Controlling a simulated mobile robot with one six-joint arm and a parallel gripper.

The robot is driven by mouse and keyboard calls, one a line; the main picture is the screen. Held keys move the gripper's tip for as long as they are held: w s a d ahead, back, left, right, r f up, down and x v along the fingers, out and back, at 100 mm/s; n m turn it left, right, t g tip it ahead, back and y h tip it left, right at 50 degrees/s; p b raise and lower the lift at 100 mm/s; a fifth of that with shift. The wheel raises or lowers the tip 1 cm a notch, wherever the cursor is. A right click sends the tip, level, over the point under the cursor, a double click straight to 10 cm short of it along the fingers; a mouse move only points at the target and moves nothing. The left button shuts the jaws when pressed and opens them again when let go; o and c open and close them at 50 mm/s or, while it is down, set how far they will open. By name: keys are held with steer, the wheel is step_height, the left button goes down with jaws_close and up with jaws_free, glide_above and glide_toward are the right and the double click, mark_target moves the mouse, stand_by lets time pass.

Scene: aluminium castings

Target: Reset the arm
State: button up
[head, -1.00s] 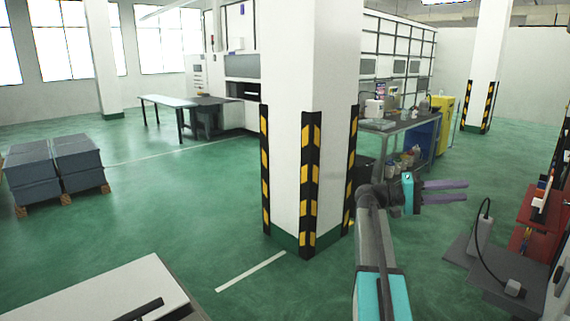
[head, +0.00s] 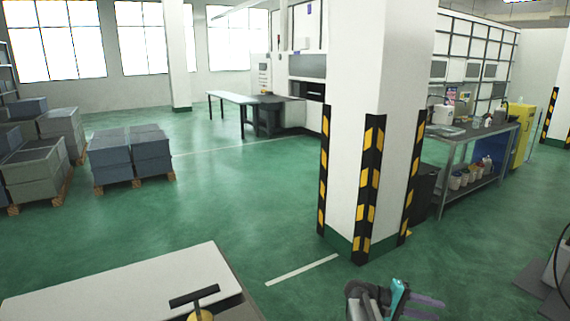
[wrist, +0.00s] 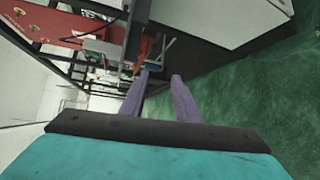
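My gripper (head: 440,311) shows at the bottom right edge of the head view, with its two purple fingers pointing right. Most of my arm is cut off below the frame. In the wrist view my gripper (wrist: 161,75) has its two fingers apart with nothing held between them. It is in free air and touches nothing that I can see.
A white pillar (head: 375,110) with yellow-black guards stands ahead. A steel workbench (head: 470,133) is behind it on the right. Pallets of grey crates (head: 130,158) stand at left. Green floor (head: 235,205) between is clear. The wrist view shows a red shelf (wrist: 60,22).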

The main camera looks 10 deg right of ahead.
steer(key=s+a+f+n+y, duration=0.1)
steer(key=s+a+f+y, duration=0.2)
steer(key=s+a+f, duration=0.65)
steer(key=s+a+f+n+y, duration=0.2)
steer(key=s+a+f, duration=0.2)
steer(key=a+f, duration=0.55)
steer(key=s+a+f+n+y, duration=0.1)
steer(key=s+a+f+y, duration=0.35)
steer(key=f, duration=0.85)
steer(key=s+a+f+m+y, duration=0.1)
steer(key=s+a, duration=0.3)
steer(key=a, duration=0.4)
steer(key=s+a+f+m+y, duration=0.1)
steer(key=s+a+f+y, duration=0.3)
steer(key=a, duration=0.3)
steer(key=shift+s+a+g, duration=0.3)
steer(key=shift+s+a, duration=0.1)
steer(key=shift+s, duration=0.25)
steer(key=shift+d, duration=0.1)
